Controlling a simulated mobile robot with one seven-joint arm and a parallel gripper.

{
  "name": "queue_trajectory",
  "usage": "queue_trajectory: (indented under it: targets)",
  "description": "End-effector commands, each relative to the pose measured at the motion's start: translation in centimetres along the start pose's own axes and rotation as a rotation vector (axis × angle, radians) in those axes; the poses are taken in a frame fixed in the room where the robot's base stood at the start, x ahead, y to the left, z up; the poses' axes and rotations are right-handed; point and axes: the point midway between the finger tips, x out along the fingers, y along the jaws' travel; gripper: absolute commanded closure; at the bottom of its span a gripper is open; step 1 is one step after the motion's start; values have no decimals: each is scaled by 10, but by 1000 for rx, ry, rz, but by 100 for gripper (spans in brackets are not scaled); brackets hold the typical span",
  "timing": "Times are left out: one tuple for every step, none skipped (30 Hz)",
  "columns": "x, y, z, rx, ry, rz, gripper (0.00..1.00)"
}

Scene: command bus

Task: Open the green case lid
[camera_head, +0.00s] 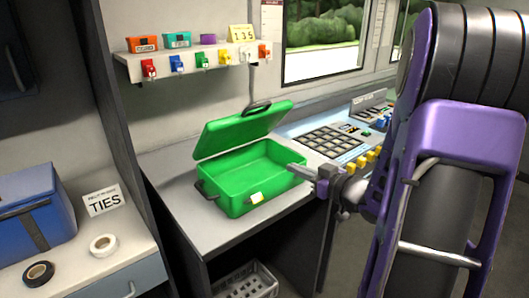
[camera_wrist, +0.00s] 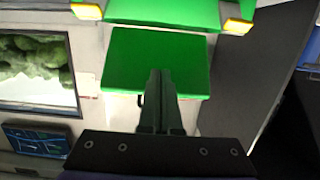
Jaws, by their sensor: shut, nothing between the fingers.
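The green case (camera_head: 240,205) sits on the grey counter in the head view. Its lid (camera_head: 243,130) stands raised and tilted back, with a dark handle (camera_head: 256,107) on its upper edge, and the inside of the case shows. My gripper (camera_head: 297,170) is at the right side of the case, near its rim; I cannot tell whether it touches. In the wrist view my gripper (camera_wrist: 160,74) is shut and empty, its fingers overlapping a green panel (camera_wrist: 125,62) of the case. Yellow latches (camera_wrist: 238,25) show at the top of that view.
A control panel (camera_head: 325,140) with buttons lies right of the case. A wall shelf (camera_head: 190,62) with small boxes and hanging tags is above. A blue case (camera_head: 30,215), tape rolls (camera_head: 103,245) and a TIES sign (camera_head: 103,200) are on the left. A grey basket (camera_head: 245,282) sits below.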

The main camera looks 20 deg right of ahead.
Motion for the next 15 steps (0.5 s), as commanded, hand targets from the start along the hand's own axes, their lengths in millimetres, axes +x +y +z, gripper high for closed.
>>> queue_trajectory:
  targets:
    - [8,0,0,-1,0,-2,100]
    - [13,-1,-1,0,1,-2,100]
    - [19,-1,-2,1,1,-3,100]
    - [24,-1,-3,1,0,-3,100]
    - [28,-1,-4,0,0,-3,100]
    - [34,-1,-4,1,0,-3,100]
    - [38,-1,-5,1,1,-3,100]
    - [43,-1,-6,0,0,-3,100]
    - [48,0,-7,0,0,-2,100]
    - [53,0,-7,1,0,-2,100]
    - [58,-1,-8,1,0,-2,100]
    - [64,-1,-9,1,0,-3,100]
    - [68,-1,-10,1,0,-3,100]
    - [72,0,-10,0,1,-2,100]
    - [78,-1,-11,0,0,-3,100]
